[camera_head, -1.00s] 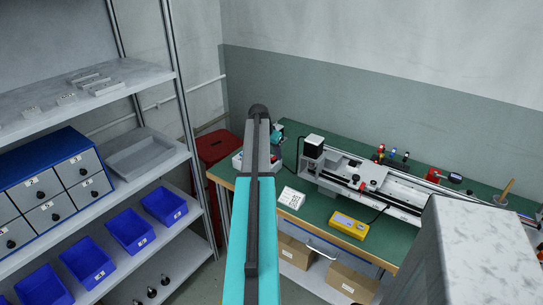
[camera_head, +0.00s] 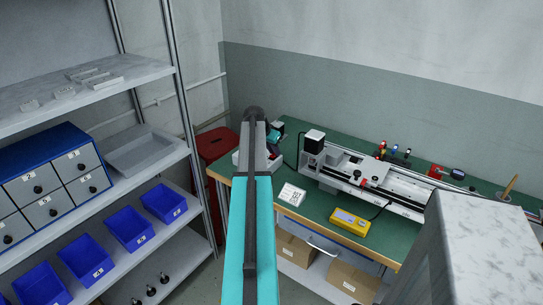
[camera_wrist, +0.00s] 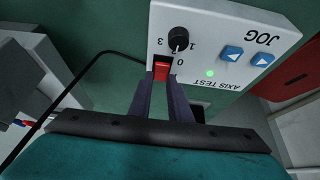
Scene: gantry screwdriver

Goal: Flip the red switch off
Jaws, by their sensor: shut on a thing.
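A green light (camera_wrist: 211,73) glows on the panel near the "AXIS TEST" label. In the head view, my teal gripper (camera_head: 275,135) is partly hidden behind my arm at the bench's left end.
The panel also bears a black knob (camera_wrist: 178,40) and blue arrow buttons (camera_wrist: 232,54) close to my fingers. A black cable (camera_wrist: 85,75) runs beside the box. A gantry machine (camera_head: 365,180) and yellow device (camera_head: 349,222) stand on the green bench (camera_head: 320,207).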

